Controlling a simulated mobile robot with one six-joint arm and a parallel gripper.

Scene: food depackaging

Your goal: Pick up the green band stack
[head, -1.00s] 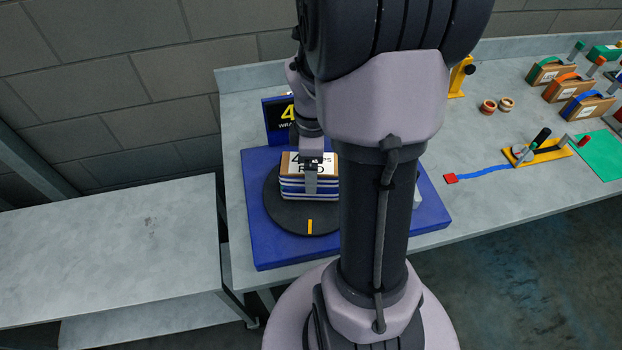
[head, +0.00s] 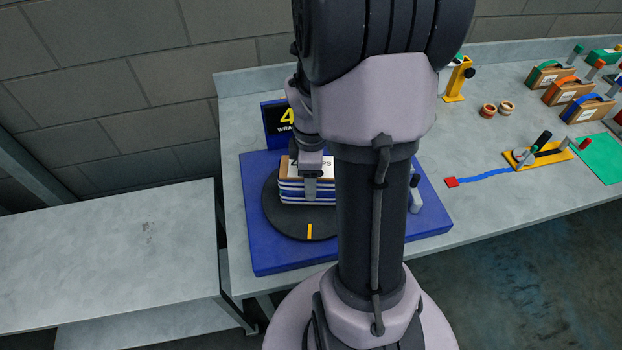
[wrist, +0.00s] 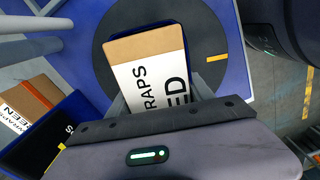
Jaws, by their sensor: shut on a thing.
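A stack (head: 290,196) with blue and white layers and a brown top with a white label sits on the black turntable (head: 285,228). My gripper (head: 311,186) is shut on this stack. I see no green band on it. A brown block with a green band (head: 548,73) stands at the back right, away from my gripper. A brown box (wrist: 38,96) at the left of the wrist view has a partly cut label ending in "EEN".
The turntable rests on a blue base (head: 256,250), with a dark sign (head: 276,122) behind it. Orange-banded (head: 567,90) and blue-banded (head: 588,107) blocks and a yellow lever device (head: 540,152) stand right. The left bench (head: 110,240) is clear. My arm hides part of the table.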

